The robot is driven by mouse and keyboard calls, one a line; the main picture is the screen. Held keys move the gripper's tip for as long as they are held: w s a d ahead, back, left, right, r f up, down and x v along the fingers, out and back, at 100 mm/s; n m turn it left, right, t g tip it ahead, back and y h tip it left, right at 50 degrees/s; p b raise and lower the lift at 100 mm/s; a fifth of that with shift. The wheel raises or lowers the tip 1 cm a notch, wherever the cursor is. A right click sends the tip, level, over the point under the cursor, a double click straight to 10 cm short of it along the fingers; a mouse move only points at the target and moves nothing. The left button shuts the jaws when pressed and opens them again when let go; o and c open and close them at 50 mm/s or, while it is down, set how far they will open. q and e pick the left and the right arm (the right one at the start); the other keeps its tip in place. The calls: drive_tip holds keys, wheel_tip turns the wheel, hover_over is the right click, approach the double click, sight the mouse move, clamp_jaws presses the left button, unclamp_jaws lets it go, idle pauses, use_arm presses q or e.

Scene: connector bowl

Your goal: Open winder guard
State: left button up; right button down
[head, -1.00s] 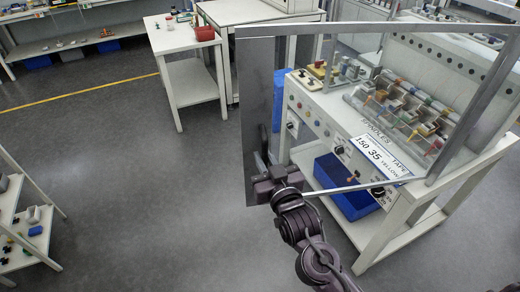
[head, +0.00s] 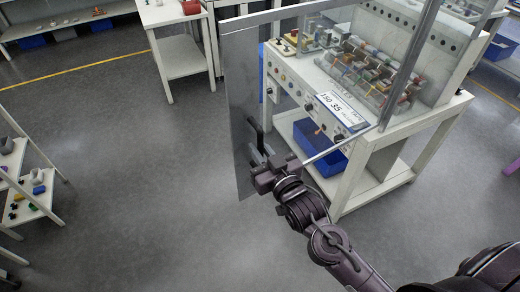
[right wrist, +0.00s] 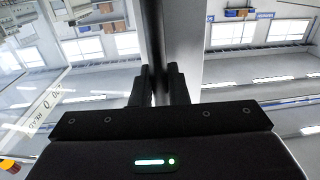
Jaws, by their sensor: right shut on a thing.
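The winder guard (head: 238,100) is a clear panel in a grey metal frame with a wide metal side plate. It stands swung out from the front of the white winder bench (head: 372,180), with its plate out over the floor at the left. A black bar handle (head: 256,130) sits on the plate. My right gripper (head: 264,168) is shut at the lower end of this handle. In the right wrist view my fingers (right wrist: 157,85) close on a dark upright bar (right wrist: 152,35); the exact contact is hidden. My left gripper is not in view.
Spools (head: 375,68) and a white tape label (head: 338,108) show on the bench, with a blue bin (head: 318,150) on its lower shelf. A low shelf (head: 30,195) stands at the left and a white table (head: 180,55) behind. The floor between is clear.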

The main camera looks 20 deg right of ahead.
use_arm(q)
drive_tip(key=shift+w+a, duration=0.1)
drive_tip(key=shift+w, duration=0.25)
use_arm(e)
drive_tip(key=shift+w+r, duration=0.1)
drive_tip(key=c, duration=1.5)
unclamp_jaws()
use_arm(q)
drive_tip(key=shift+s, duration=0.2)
